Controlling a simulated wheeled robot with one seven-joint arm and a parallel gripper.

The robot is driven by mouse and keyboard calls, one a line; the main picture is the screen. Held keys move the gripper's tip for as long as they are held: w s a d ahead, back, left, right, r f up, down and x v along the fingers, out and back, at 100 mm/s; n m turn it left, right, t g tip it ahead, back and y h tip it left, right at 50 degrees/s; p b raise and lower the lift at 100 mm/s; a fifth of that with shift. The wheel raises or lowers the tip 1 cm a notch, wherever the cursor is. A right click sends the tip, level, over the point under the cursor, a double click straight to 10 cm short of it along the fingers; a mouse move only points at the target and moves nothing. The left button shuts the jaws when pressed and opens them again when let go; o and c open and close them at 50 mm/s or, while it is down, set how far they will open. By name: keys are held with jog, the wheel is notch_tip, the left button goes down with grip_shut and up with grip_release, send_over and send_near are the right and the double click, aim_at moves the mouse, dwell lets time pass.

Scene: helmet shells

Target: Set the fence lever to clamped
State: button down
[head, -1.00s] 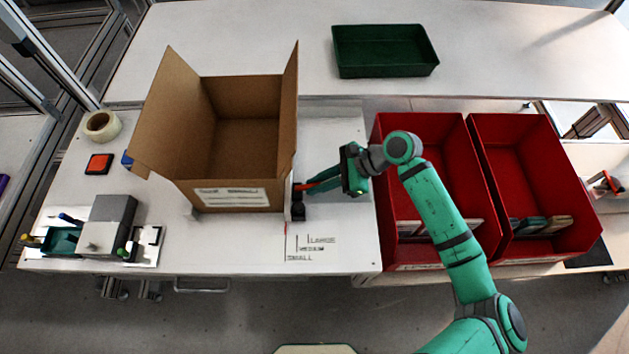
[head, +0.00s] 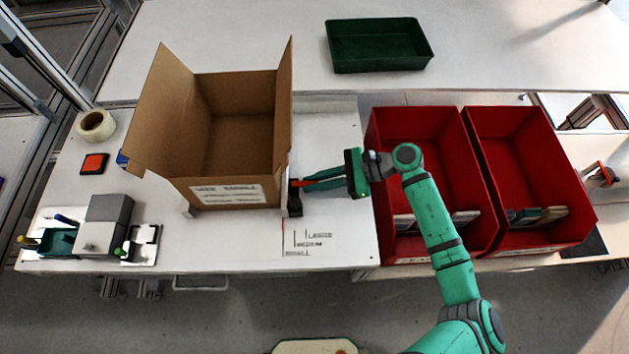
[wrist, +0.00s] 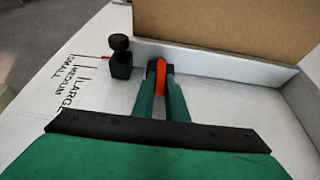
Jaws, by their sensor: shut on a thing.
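The fence lever is red-orange; in the wrist view the lever (wrist: 160,77) stands between the two green fingers of my gripper (wrist: 161,72), which is shut on it. In the head view the red lever (head: 312,182) points right from a black clamp block (head: 294,197), and my gripper (head: 312,182) reaches it from the right. The black block with a round knob (wrist: 121,58) shows left of the lever in the wrist view. The fence (wrist: 215,69) is a pale strip along the cardboard box (head: 235,140). The fingertips partly hide the lever.
Size marks reading small, medium and large (head: 308,243) lie on the table in front of the clamp block. Two red bins (head: 375,190) stand to the right, under my arm. A green tray (head: 378,68) is at the back. The table between box and bins is mostly clear.

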jog(key=c, duration=1.8)
grip_release()
jog(key=shift+o, duration=0.2)
jog(key=v, duration=1)
jog(key=shift+d+r, duration=0.15)
jog(key=shift+d, duration=0.25)
